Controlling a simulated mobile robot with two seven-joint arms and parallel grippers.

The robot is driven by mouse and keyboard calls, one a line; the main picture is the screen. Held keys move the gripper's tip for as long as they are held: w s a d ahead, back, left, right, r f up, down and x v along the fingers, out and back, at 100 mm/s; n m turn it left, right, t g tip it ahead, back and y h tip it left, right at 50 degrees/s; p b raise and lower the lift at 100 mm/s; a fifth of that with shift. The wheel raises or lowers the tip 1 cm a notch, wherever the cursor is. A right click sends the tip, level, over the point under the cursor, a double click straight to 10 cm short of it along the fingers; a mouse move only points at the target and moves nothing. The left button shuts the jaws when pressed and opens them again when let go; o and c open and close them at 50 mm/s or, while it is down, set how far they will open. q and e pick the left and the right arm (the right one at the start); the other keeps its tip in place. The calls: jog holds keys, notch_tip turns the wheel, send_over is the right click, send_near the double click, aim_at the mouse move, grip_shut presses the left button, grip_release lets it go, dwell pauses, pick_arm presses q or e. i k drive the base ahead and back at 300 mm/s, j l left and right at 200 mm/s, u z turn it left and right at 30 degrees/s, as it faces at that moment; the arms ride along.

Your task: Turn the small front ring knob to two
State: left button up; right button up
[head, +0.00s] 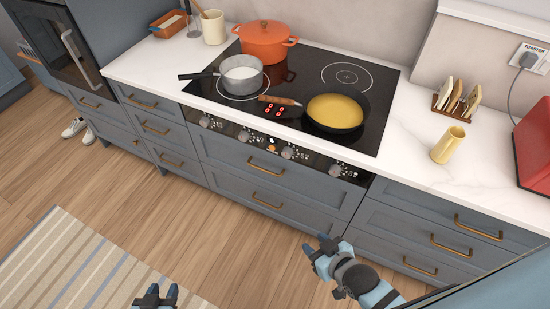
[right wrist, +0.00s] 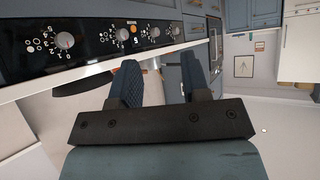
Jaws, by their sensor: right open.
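The hob's control panel (head: 270,147) runs along the front edge of the counter under the black hob (head: 300,80). It carries several grey knobs: leftmost (head: 205,122), second (head: 244,136), third (head: 288,153) and rightmost (head: 336,170). I cannot read which knob serves the small front ring. My right gripper (head: 320,250) is open and empty, below and in front of the panel, apart from the knobs. My left gripper (head: 155,294) is at the bottom edge, partly cut off, above the floor.
A frying pan (head: 335,112) with yellow contents, a grey saucepan (head: 241,74) and an orange pot (head: 265,40) stand on the hob. A yellow cup (head: 448,145) and toast rack (head: 456,102) are on the right counter. Drawer handles (head: 266,166) stick out below the panel.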

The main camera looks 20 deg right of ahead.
aim_at(287, 152)
jog(key=j+z, duration=0.25)
jog(key=j, duration=0.85)
jog(key=i+j+z, duration=0.15)
jog(key=i+j, duration=0.15)
jog(key=i, duration=0.15)
